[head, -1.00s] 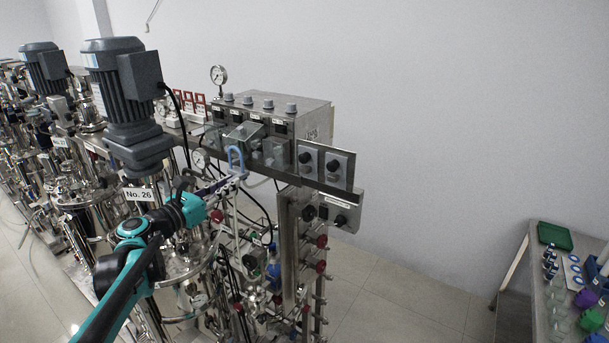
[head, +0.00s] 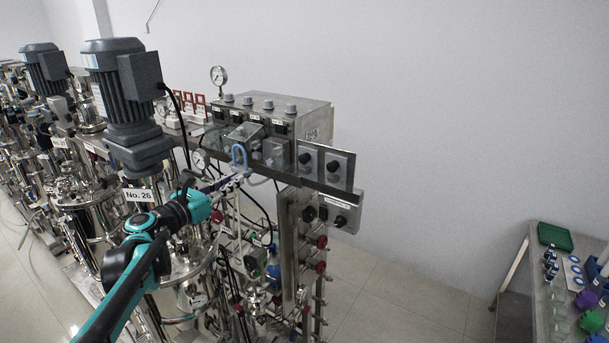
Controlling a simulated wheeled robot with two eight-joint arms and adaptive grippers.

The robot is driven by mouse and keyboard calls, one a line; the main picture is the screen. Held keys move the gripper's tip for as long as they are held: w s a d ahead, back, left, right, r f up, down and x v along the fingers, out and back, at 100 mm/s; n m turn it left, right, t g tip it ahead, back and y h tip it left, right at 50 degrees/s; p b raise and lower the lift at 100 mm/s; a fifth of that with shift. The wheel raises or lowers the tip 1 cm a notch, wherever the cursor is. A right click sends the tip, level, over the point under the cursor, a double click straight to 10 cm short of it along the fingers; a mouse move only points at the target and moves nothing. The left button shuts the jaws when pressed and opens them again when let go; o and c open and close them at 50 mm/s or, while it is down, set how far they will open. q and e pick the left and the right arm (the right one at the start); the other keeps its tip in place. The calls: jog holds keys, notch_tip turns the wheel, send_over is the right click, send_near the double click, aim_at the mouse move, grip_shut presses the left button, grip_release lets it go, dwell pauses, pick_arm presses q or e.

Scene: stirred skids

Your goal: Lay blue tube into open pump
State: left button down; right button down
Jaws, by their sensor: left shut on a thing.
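The blue tube (head: 239,151) is a small upright arch above the fingers of my left gripper (head: 237,178). The gripper is shut on it and holds it in front of the control panel. The pumps seem to be the small units with clear covers on this panel. One cover (head: 246,131) is tilted up, which looks like the open pump; the tube is just below it in the picture. Another clear-covered unit (head: 275,153) is right of the tube. I cannot tell whether the tube touches a pump. My right gripper is out of view.
The steel control box (head: 318,121) carries knobs and a gauge (head: 218,76). A grey motor (head: 125,90) stands left, above the label No. 26 (head: 139,195). Pipes and valves crowd the space below. A side table (head: 540,290) with small items is far right; the floor between is clear.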

aim_at(239, 174)
pick_arm(q)
jog(key=shift+w+d, duration=0.3)
jog(key=shift+w, duration=0.15)
dwell(0.3)
jog(key=shift+w+d, duration=0.4)
jog(key=shift+w, duration=0.1)
jog(key=shift+w+d, duration=0.2)
jog(key=shift+w, duration=0.15)
jog(key=shift+w+d, duration=0.2)
jog(key=shift+w, duration=0.05)
dwell(0.3)
jog(key=shift+w+d, duration=0.1)
jog(key=shift+w, duration=0.05)
jog(key=shift+w+d, duration=0.3)
jog(key=shift+w, duration=0.15)
jog(key=shift+w+d, duration=0.25)
jog(key=shift+w, duration=0.05)
dwell(0.5)
jog(key=shift+w+d, duration=0.2)
jog(key=shift+w, duration=0.05)
jog(key=shift+f+b, duration=0.35)
jog(key=shift+b, duration=0.1)
dwell(0.8)
